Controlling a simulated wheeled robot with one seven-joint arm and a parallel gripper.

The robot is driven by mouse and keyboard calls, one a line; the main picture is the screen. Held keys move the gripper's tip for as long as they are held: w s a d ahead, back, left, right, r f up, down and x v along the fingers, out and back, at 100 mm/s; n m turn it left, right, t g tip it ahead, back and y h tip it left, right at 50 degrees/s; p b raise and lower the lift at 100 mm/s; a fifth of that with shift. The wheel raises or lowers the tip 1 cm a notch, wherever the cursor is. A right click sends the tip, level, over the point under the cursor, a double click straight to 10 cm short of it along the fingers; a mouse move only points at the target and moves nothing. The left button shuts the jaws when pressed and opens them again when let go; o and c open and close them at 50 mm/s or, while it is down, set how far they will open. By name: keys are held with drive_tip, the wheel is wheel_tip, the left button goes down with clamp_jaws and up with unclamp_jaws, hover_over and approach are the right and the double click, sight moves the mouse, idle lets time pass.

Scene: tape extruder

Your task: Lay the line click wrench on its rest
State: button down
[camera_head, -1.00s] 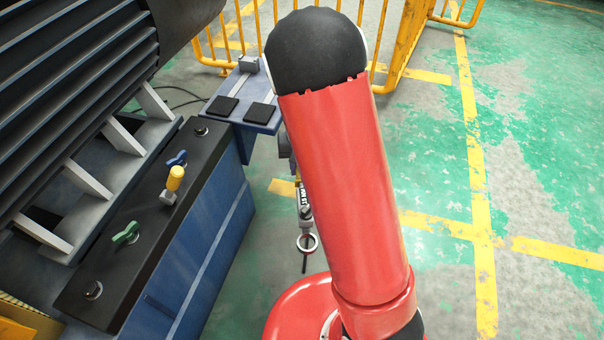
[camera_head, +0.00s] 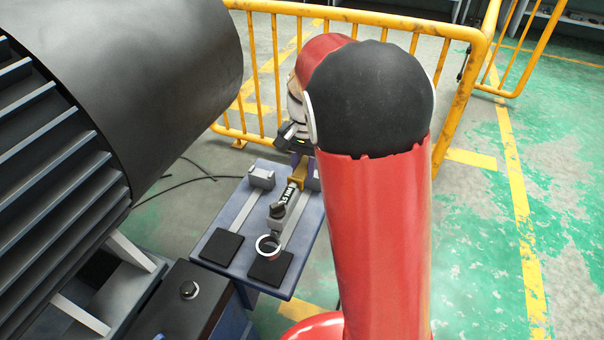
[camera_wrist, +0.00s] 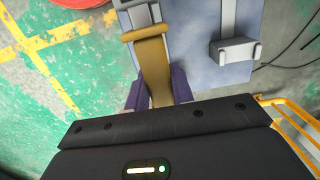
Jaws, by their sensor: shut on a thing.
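The line click wrench (camera_head: 282,207) is grey with a dark band, a yellow-brown grip part and an open ring at its near end. My gripper (camera_head: 299,163) is shut on the yellow-brown part, which also shows between purple fingers in the wrist view (camera_wrist: 156,90). The wrench lies over the right side of a blue-grey shelf (camera_head: 240,209) that carries grey brackets and two black pads. Its ring is over or just short of the right pad (camera_head: 271,267). I cannot tell whether the wrench touches the shelf. My arm hides part of the right side.
The left bracket (camera_head: 262,177) and left pad (camera_head: 217,247) are empty. A large dark cylinder and ribbed machine (camera_head: 150,90) stand close on the left. A yellow railing (camera_head: 262,75) runs behind the shelf. Open floor lies to the right.

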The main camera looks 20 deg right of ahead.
drive_tip(key=shift+w+r, duration=0.2)
drive_tip(key=shift+w, duration=0.15)
drive_tip(key=shift+s, duration=0.1)
drive_tip(key=shift+f+b, duration=2.05)
drive_tip(key=shift+f, duration=1.3)
drive_tip(key=c, duration=1.1)
unclamp_jaws()
